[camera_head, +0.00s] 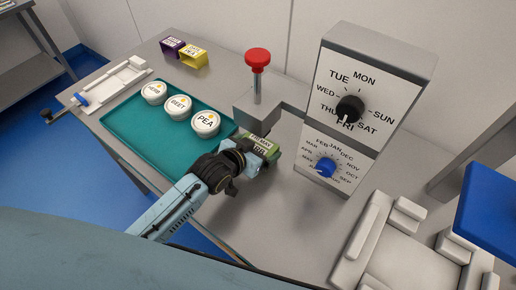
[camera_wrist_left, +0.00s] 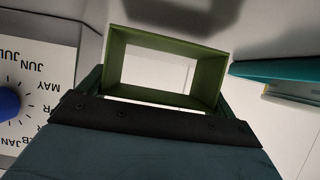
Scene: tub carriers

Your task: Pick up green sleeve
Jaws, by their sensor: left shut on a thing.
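The green sleeve (camera_head: 261,146) is an open rectangular band with a pale printed label. It sits at the tip of my left gripper (camera_head: 246,156), between the teal tray and the dial box. In the left wrist view the sleeve (camera_wrist_left: 165,62) stands out beyond the gripper (camera_wrist_left: 160,108), and I see through its opening. My left gripper is shut on the sleeve. Whether the sleeve touches the table is hard to tell. My right gripper is not in view.
A teal tray (camera_head: 126,123) holds three white tubs labelled HERB, BEET and PEA. Purple (camera_head: 172,45) and yellow (camera_head: 193,56) sleeves stand behind it. A red-knobbed press (camera_head: 257,61) and dial box (camera_head: 374,65) stand close by. A white fixture (camera_head: 413,253) is front right.

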